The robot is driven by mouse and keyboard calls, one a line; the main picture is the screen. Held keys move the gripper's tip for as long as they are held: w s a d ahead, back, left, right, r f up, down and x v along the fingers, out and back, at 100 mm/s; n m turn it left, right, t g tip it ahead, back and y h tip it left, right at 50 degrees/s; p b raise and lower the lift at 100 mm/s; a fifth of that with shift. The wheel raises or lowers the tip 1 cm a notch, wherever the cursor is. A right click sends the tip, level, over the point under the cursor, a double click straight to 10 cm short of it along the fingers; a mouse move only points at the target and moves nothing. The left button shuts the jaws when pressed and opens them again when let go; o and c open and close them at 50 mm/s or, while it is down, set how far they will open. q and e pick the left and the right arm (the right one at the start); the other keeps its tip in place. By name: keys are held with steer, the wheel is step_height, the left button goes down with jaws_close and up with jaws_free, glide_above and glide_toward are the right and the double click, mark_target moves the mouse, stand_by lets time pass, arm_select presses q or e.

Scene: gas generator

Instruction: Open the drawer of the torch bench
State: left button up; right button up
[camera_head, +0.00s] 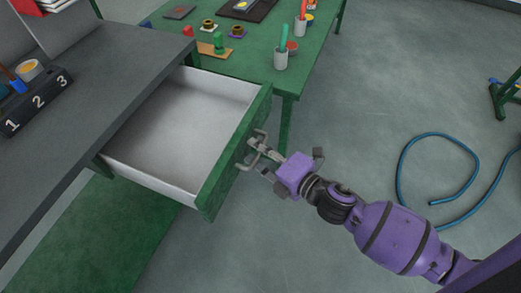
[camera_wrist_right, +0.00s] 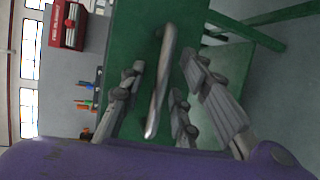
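The torch bench (camera_head: 95,100) has a dark grey top on the left of the head view. Its drawer (camera_head: 232,158) is pulled well out, with a green front and a pale, empty inside. A metal bar handle (camera_head: 250,162) is on the drawer front; it also shows in the right wrist view (camera_wrist_right: 162,80). My right gripper (camera_head: 264,154) is at this handle. In the right wrist view its fingers (camera_wrist_right: 156,103) are spread on both sides of the bar, with visible gaps. My left gripper is not in view.
A green table (camera_head: 255,60) with cups and small parts stands behind the drawer. A numbered block (camera_head: 38,103) sits on the bench top. A blue hose (camera_head: 403,165) lies on the floor at right. The floor between is clear.

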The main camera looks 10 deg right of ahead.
steer(key=shift+s+d, duration=0.1)
steer(key=shift+s, duration=0.1)
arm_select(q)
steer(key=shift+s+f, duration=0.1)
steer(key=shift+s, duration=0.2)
arm_select(e)
steer(key=v, duration=1.1)
steer(key=shift+s+d, duration=0.15)
steer(key=shift+s, duration=0.1)
steer(key=shift+r, duration=0.1)
steer(key=s+d+f+m+g+h, duration=0.1)
steer(key=s+d+f+m+h, duration=0.35)
steer(key=f+m, duration=0.65)
steer(key=s+f+m+g+h, duration=0.25)
steer(key=s+f+m, duration=0.35)
steer(key=s, duration=0.5)
steer(key=s+f+m+g+h, duration=0.1)
steer(key=s+f+m+g, duration=0.25)
steer(key=s+m, duration=0.55)
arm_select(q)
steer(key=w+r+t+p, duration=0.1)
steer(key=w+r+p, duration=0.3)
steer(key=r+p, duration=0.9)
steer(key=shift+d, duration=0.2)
arm_select(e)
steer(key=w+r+n+t, duration=0.1)
steer(key=w+r+t, duration=0.1)
steer(key=r, duration=1)
steer(key=shift+w+a, duration=0.5)
steer(key=shift+w, duration=0.3)
